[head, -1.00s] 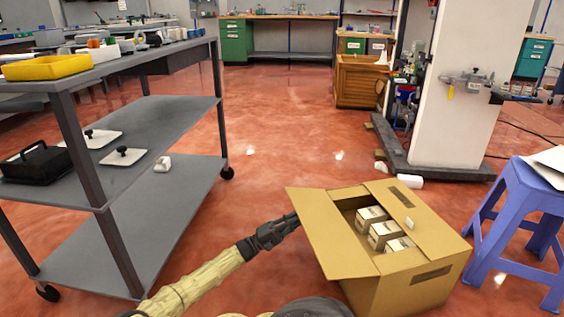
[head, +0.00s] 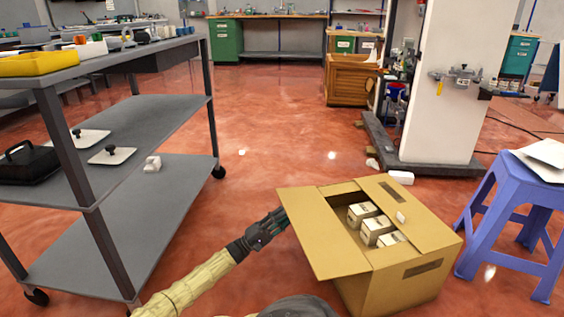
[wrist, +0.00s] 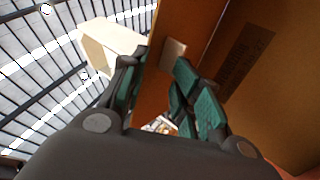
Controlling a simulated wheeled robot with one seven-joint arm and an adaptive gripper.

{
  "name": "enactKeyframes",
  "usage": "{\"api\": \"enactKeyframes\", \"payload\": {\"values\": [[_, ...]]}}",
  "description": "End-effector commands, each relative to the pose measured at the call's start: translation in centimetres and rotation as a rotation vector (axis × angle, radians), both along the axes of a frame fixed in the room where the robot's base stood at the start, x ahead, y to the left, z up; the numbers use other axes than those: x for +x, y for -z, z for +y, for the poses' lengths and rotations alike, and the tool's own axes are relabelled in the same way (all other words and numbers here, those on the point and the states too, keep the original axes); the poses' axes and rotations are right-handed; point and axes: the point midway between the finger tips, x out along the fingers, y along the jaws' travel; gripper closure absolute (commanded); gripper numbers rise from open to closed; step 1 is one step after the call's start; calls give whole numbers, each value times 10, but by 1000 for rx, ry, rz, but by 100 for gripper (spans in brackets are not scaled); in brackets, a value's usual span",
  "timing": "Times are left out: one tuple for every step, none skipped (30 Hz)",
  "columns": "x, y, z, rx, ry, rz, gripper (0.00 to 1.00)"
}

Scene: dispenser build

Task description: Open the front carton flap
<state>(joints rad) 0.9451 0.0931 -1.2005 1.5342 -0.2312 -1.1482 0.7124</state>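The brown carton (head: 408,277) stands on the floor at the lower right of the head view. Its front flap (head: 322,240) is the wide panel on the left, swung outward and sloping. Small white boxes (head: 369,227) show inside. My gripper (head: 276,219) is at the flap's outer left edge in the head view. In the wrist view my gripper (wrist: 160,85) has its teal-padded fingers apart, with a brown carton panel (wrist: 166,25) behind and between them. I cannot tell whether the fingers touch the flap.
A grey shelved cart (head: 165,115) stands to the left. A blue stool (head: 515,200) is close to the carton's right. A white pillar (head: 440,85) on a dark base stands behind the carton. The red floor between cart and carton is clear.

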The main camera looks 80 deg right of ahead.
Motion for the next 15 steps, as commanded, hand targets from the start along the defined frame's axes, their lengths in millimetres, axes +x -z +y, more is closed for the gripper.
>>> {"api": "enactKeyframes", "payload": {"values": [[-9,0,0,-3,11,-1,74],[-10,0,0,-3,13,0,74],[-11,0,0,-4,14,-1,74],[-12,0,0,-4,15,-1,74],[-12,0,0,-4,17,-1,74],[-13,0,0,-5,17,-1,74],[-13,0,0,-5,17,-1,73],[-13,0,0,-5,18,-2,72],[-13,0,1,-5,18,-2,70],[-14,0,1,-5,18,-2,69],[-13,0,1,-5,18,-2,68],[-13,0,1,-6,18,-2,66],[-13,0,1,-6,18,-2,65],[-13,0,1,-5,18,-3,64],[-13,0,1,-5,18,-3,63]]}}
